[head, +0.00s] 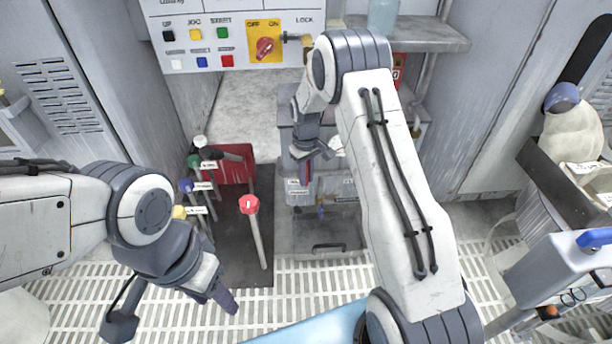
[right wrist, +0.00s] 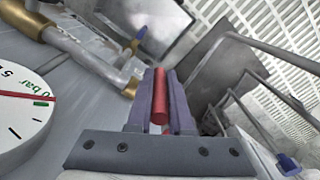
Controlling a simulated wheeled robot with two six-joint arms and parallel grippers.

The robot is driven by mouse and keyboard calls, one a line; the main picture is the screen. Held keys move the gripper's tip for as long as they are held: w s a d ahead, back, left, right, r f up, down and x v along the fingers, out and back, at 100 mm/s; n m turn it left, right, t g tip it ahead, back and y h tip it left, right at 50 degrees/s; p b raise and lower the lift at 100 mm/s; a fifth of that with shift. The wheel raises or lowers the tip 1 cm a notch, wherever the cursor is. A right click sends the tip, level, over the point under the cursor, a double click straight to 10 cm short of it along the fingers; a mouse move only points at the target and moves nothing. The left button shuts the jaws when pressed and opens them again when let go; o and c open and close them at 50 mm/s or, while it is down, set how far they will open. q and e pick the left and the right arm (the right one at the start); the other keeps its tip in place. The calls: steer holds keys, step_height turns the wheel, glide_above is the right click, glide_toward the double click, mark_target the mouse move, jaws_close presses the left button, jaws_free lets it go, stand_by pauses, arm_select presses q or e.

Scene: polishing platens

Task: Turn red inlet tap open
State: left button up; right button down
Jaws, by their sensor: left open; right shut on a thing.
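The red tap handle (right wrist: 160,98) is a red bar in the right wrist view, lying lengthwise between the purple fingers of my right gripper (right wrist: 160,92). The gripper is shut on it. In the head view, my right gripper (head: 307,168) is at the front of the grey unit in the middle, and its fingers mostly hide the tap. A pipe with brass fittings (right wrist: 130,88) runs beside the fingers in the right wrist view. My left gripper (head: 222,296) is open and empty, low at the left over the floor grating.
A pressure gauge (right wrist: 22,118) is close to the right gripper. A control panel (head: 235,35) is above. A blue-handled cart (head: 580,265) stands at right.

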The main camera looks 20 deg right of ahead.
stand_by(0.7)
steer(key=shift+s+d+r+y+p, duration=0.15)
steer(key=shift+y+p, duration=0.25)
steer(key=shift+p, duration=0.2)
steer(key=shift+s+d+f+t+y+b, duration=0.1)
steer(key=shift+d+f+t+y+b, duration=0.2)
steer(key=shift+y+b, duration=0.55)
steer(key=shift+d+f+t+y+b, duration=0.1)
steer(key=shift+d+t+y+b, duration=0.35)
steer(key=shift+y, duration=0.7)
steer(key=shift+s+d+f+t+y+b, duration=0.1)
steer(key=shift+d+f+t+y+b, duration=0.15)
steer(key=shift+y+b, duration=0.65)
steer(key=shift+r, duration=0.1)
steer(key=c, duration=0.8)
jaws_free()
steer(key=shift+c, duration=0.2)
